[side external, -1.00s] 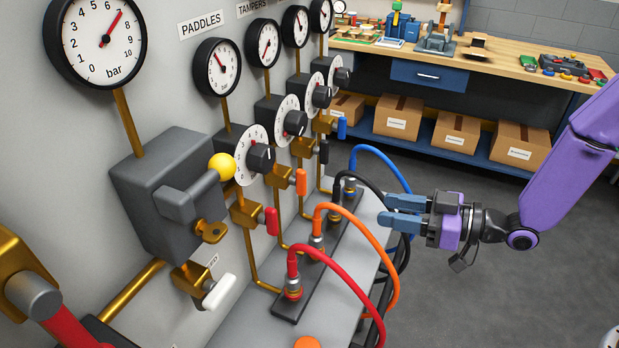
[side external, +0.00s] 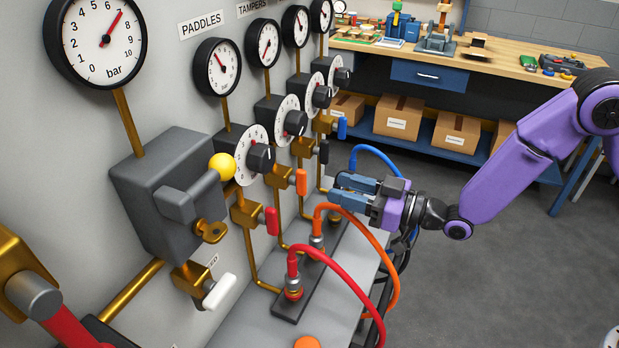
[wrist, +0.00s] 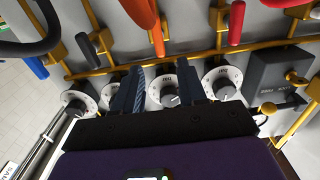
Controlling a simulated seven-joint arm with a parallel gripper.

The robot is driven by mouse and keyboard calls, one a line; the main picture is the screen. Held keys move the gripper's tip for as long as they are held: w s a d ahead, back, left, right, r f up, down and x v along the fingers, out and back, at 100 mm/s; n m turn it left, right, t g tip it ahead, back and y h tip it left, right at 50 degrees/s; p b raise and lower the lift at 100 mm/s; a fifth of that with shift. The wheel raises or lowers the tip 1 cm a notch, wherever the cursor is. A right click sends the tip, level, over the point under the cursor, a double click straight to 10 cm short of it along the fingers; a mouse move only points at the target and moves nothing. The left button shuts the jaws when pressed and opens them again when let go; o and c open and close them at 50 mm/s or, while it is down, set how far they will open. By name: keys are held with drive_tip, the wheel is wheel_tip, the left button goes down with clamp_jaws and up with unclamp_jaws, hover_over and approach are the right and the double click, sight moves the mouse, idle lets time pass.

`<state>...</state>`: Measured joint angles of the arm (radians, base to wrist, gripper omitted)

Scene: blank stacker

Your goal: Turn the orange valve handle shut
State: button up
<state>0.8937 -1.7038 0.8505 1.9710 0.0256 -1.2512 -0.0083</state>
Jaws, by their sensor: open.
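The orange valve handle (side external: 301,181) stands upright at the side of its brass valve body (side external: 280,176) on the grey panel. It also shows in the wrist view (wrist: 158,42), beside the thicker orange hose. My gripper (side external: 334,188) is open and points at the panel, apart from the handle and to its right in the side view. In the wrist view its two blue fingers (wrist: 158,70) are spread, with the orange handle between and just beyond their tips. The fingers look empty.
An orange hose (side external: 370,240) arches close below my gripper, and a blue hose (side external: 378,156) passes behind it. A red handle (side external: 271,221) and a black handle (side external: 324,152) flank the orange one. Dial knobs (side external: 294,122) stick out above. The floor at right is clear.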

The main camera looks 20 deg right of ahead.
sight(306, 178)
drive_tip(key=shift+x, duration=3.9)
clamp_jaws()
